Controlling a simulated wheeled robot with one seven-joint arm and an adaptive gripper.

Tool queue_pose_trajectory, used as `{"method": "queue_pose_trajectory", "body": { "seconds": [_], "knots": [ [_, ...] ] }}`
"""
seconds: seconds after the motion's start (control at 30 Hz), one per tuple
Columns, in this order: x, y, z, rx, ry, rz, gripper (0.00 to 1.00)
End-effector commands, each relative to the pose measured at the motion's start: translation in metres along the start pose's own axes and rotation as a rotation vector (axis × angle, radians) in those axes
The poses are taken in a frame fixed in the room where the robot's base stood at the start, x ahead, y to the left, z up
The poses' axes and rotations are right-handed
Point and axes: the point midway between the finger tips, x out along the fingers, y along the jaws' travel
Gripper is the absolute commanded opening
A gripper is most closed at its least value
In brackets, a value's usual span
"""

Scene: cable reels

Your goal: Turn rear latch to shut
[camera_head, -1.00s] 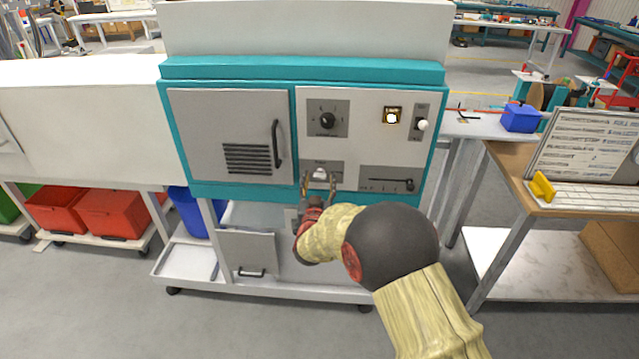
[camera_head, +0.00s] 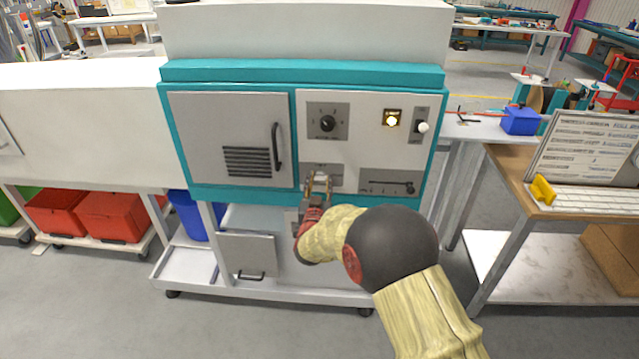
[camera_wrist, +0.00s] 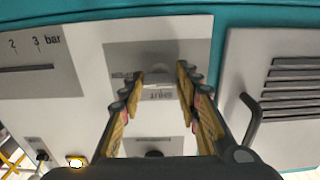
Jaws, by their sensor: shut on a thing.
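The latch (camera_wrist: 157,72) is a small pale knob on a grey plate (camera_wrist: 188,52) low on the machine's front panel. In the wrist view, which sees the panel upside down, it sits between my fingertips. My gripper (camera_wrist: 163,75) is shut on the latch, one finger on each side. The exact angle of the latch cannot be told.
Left of the latch is a grey vented door (camera_head: 215,140) with a black handle (camera_head: 277,147). Above is a black rotary knob (camera_head: 327,123). To the right are a slider gauge (camera_head: 390,184), a lit yellow lamp (camera_head: 392,119) and a white-tipped lever (camera_head: 423,127).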

Motion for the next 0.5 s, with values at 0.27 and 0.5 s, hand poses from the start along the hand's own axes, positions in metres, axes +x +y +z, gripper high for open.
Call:
{"method": "queue_pose_trajectory", "body": {
  "seconds": [0.27,0.5],
  "knots": [
    [-0.0001,-0.0002,0.0000,-0.002,0.000,0.000,0.07],
    [-0.0001,-0.0003,-0.0008,-0.050,-0.001,-0.001,0.07]
  ]
}}
